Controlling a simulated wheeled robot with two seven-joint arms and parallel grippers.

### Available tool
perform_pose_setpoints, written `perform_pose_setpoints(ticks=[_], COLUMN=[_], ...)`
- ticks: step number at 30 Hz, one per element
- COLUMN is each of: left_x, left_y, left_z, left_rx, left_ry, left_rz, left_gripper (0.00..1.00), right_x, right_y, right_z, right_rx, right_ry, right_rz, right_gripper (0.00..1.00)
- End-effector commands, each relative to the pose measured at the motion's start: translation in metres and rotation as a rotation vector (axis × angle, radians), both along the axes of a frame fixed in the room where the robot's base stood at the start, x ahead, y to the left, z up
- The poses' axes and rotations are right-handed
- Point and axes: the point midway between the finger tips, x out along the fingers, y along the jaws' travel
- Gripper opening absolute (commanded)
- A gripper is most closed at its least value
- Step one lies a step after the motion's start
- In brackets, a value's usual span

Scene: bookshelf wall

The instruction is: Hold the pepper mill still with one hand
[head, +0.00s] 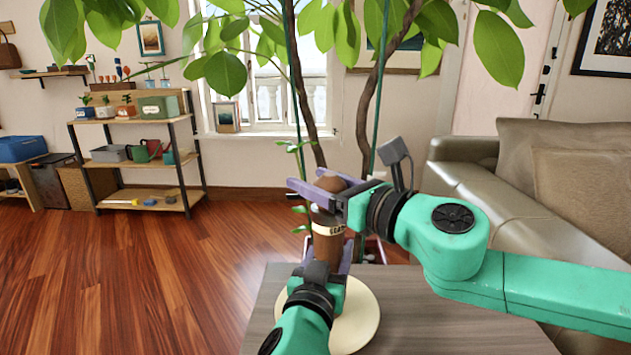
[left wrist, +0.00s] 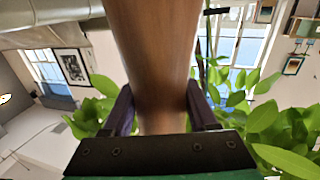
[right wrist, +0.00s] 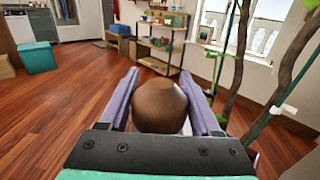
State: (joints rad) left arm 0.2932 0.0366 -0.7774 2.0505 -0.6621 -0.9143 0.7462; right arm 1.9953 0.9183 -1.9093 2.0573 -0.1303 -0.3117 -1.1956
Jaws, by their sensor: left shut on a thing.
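The pepper mill is brown, with a round knob (head: 331,184) on top and a brown body (head: 328,250). A pale band with dark letters shows at its upper part. It stands upright near the table's far edge. My left gripper (head: 325,262) is shut on the body low down; the left wrist view shows the brown wood (left wrist: 160,60) between both fingers. My right gripper (head: 318,190) is open around the knob, which also shows in the right wrist view (right wrist: 159,105) between its spread fingers. My left gripper and arm hide the lower part of the mill.
A cream plate (head: 362,318) lies on the grey table (head: 430,315), partly behind my left arm. A leafy plant with thin trunks (head: 375,90) rises close behind the mill. A sofa (head: 480,180) is at the right, a shelf (head: 130,120) at the back left.

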Motion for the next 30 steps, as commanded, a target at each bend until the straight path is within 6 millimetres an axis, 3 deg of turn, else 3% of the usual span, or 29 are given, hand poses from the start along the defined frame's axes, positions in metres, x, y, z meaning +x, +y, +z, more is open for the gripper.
perform_pose_setpoints(ticks=[1, 14, 30], left_x=[0.001, 0.001, 0.001], left_y=[0.0, -0.001, -0.001], left_z=[-0.006, -0.006, -0.006], left_rx=[0.003, 0.003, 0.003], left_ry=[0.015, 0.015, 0.014], left_rz=[0.0, 0.0, -0.001], left_gripper=[0.0, 0.0, 0.0], right_x=[-0.002, -0.002, 0.005], right_y=[0.002, 0.002, -0.01], right_z=[-0.001, 0.001, -0.001], right_rx=[-0.002, 0.002, 0.003], right_ry=[-0.001, -0.003, -0.002], right_rz=[0.006, -0.096, -0.561], right_gripper=[0.09, 0.09, 0.09])
